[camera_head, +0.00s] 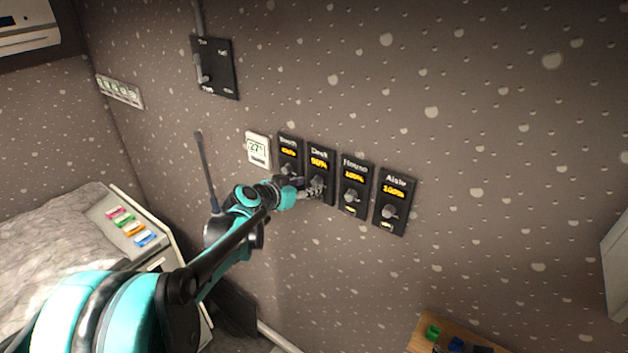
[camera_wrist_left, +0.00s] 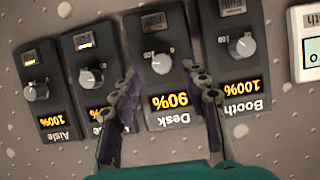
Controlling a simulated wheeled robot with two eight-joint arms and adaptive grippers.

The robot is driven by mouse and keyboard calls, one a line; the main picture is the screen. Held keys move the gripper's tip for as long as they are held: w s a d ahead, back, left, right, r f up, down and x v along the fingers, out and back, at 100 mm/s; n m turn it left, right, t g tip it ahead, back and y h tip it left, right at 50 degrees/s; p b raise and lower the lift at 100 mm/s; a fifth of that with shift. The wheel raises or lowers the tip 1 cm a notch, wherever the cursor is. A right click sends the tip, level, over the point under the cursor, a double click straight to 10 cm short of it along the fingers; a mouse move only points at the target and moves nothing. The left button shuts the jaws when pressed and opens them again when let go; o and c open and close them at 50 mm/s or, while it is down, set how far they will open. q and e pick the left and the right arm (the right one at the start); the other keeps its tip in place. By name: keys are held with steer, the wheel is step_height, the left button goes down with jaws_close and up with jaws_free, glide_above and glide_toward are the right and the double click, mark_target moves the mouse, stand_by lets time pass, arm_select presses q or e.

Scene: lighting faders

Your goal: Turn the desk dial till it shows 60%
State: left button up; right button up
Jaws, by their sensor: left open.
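The Desk dial panel (camera_head: 320,160) is on the wall, second from the left in a row of dark panels. Its amber display reads 90%, clearer in the left wrist view (camera_wrist_left: 170,101), where the picture is upside down. The Desk knob (camera_wrist_left: 161,64) is grey and round. My left gripper (camera_head: 314,188) is at the Desk panel and hides part of its knob in the head view. In the left wrist view its two fingers (camera_wrist_left: 163,90) are apart, one on each side of the Desk panel, with the knob beyond their tips and nothing between them. My right gripper is not in view.
The Booth panel (camera_wrist_left: 240,50) is on one side of the Desk panel; the House panel (camera_head: 354,184) and Aisle panel (camera_head: 395,200) are on the other, closely spaced. A white thermostat (camera_head: 258,149) and a black lever switch (camera_head: 215,68) are also on the wall.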

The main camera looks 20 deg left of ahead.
mark_target(314, 183)
arm_select(q)
steer(key=x, duration=0.3)
steer(key=shift+a, duration=0.2)
steer(key=shift+w+d+f, duration=0.15)
steer(key=shift+w+f, duration=0.1)
steer(key=shift+w, duration=0.1)
steer(key=shift+s+d, duration=0.1)
steer(key=shift+c, duration=0.3)
jaws_close()
